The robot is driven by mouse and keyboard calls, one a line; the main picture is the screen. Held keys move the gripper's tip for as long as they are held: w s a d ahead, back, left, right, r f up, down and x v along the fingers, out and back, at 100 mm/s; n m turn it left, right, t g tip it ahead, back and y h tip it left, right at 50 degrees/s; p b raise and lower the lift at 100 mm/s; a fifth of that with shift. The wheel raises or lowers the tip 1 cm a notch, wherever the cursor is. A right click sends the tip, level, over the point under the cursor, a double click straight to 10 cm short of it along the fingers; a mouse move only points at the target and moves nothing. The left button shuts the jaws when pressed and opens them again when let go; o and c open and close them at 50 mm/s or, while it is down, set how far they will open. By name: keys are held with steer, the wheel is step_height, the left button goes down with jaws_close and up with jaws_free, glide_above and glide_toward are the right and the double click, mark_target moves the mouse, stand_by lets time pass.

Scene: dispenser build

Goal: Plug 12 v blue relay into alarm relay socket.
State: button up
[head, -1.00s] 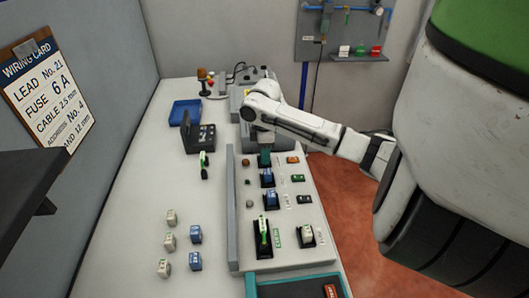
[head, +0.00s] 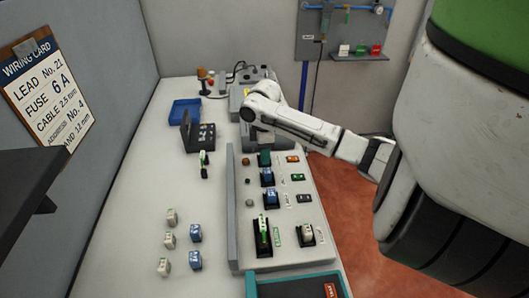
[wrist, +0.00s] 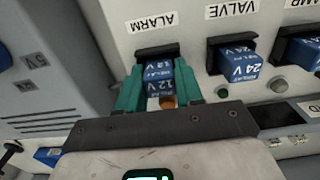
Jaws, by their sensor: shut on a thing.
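My gripper (wrist: 158,92) has teal fingers shut on the sides of a blue relay (wrist: 160,78) marked 12 V, in the wrist view. The relay's far end is at the black alarm socket (wrist: 157,50), under the ALARM label. It looks lined up with the socket, but I cannot tell how deep it sits. In the head view my gripper (head: 264,158) is at the far end of the sloped panel (head: 283,215), and its fingers hide the relay.
A blue 24 V relay (wrist: 240,65) sits in the VALVE socket, with another blue relay (wrist: 302,52) beside it. Several loose relays (head: 195,233) stand on the bench at left. A grey box (wrist: 38,75) stands close beside the panel. A teal tray (head: 295,286) is at the near end.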

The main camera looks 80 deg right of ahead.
steer(key=o, duration=1)
steer(key=shift+f, duration=0.35)
steer(key=shift+o, duration=0.4)
steer(key=shift+s+a, duration=0.1)
steer(key=shift+c, duration=0.8)
steer(key=shift+o, duration=0.8)
steer(key=shift+a, duration=0.1)
steer(key=shift+o, duration=0.9)
steer(key=shift+r+p, duration=0.55)
steer(key=shift+r, duration=0.05)
steer(key=shift+d+r+p, duration=0.2)
steer(key=shift+r+p, duration=1.5)
steer(key=shift+r, duration=0.35)
steer(key=shift+r+p, duration=0.35)
steer(key=shift+r, duration=0.75)
